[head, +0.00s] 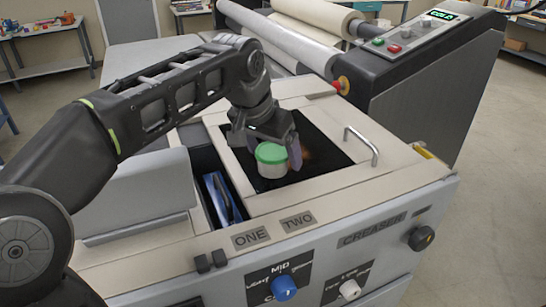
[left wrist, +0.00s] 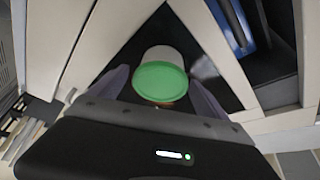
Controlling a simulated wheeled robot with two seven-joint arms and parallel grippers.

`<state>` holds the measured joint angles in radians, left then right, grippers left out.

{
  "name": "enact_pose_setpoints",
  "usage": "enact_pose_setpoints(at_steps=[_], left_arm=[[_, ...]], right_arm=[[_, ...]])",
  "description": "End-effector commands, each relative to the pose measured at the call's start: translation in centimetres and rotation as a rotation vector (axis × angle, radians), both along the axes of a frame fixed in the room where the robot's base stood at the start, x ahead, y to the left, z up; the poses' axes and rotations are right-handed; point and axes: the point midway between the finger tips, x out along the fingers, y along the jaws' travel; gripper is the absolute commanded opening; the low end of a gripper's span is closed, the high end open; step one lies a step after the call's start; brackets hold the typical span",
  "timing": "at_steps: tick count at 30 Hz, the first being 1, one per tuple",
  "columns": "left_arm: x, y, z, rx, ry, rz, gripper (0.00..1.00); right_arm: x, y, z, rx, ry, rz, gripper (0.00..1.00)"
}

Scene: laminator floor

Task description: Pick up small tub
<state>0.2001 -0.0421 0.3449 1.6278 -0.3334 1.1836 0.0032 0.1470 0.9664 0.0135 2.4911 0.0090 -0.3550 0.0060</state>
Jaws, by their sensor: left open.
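The small tub (head: 271,161) is white with a green lid and stands upright on the black panel of the machine in the head view. In the left wrist view the tub (left wrist: 160,75) sits between the two fingers. My left gripper (head: 272,150) reaches down over the tub with its fingers open on either side of it. I cannot tell whether either finger touches the tub. My right gripper is not in view.
A pale frame with a metal handle (head: 362,146) surrounds the black panel. A slot with a blue item (head: 221,197) lies to its left. A control console (head: 425,45) and rollers (head: 285,40) stand behind. Knobs (head: 285,287) line the front.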

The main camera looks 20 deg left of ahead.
Motion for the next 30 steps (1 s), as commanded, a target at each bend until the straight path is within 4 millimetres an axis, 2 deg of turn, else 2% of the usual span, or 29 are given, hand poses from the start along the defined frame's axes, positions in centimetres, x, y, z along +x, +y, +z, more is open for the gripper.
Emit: enact_pose_setpoints(at_steps=[17,30], left_arm=[[0.02,-0.01,0.00,0.000,-0.001,0.000,0.87],[0.01,-0.01,-0.01,0.000,-0.001,0.000,0.51]], right_arm=[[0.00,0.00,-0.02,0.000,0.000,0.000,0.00],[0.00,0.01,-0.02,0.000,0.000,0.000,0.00]])
